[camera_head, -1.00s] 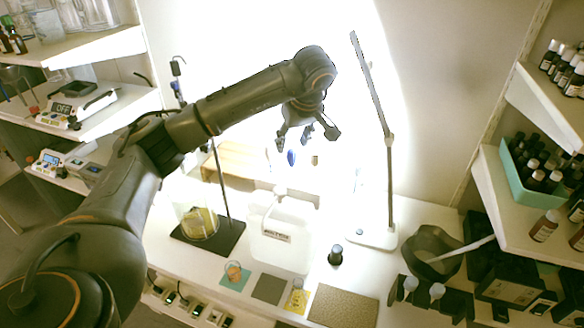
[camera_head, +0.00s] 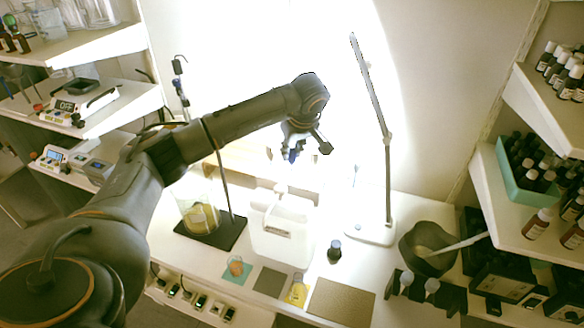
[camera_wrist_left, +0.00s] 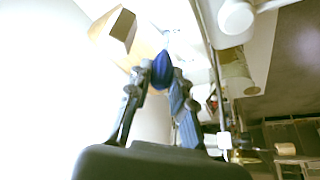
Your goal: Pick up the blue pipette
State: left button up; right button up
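The blue pipette shows as a dark blue bulb (camera_head: 292,155) at the lower edge of my left gripper in the head view. The bulb is also visible in the left wrist view (camera_wrist_left: 162,70), between the fingertips. My left gripper (camera_head: 298,152) points down around the bulb, above the back of the bench. Its fingers stand apart in the wrist view (camera_wrist_left: 161,80), with the bulb in the gap; contact cannot be made out. The pipette's lower part is hidden by glare and the fingers. My right gripper is out of view.
A white container (camera_head: 282,240) stands below the gripper. A lamp (camera_head: 388,190) rises to the right, and a stand rod (camera_head: 217,165) rises to the left beside a beaker (camera_head: 200,218). A dark bottle (camera_head: 335,251) and a mortar (camera_head: 428,262) are farther right.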

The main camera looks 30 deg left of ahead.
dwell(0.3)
pick_arm(q)
notch_tip(320, 180, up, 9)
jog(key=b, duration=0.3)
jog(key=shift+r, duration=0.55)
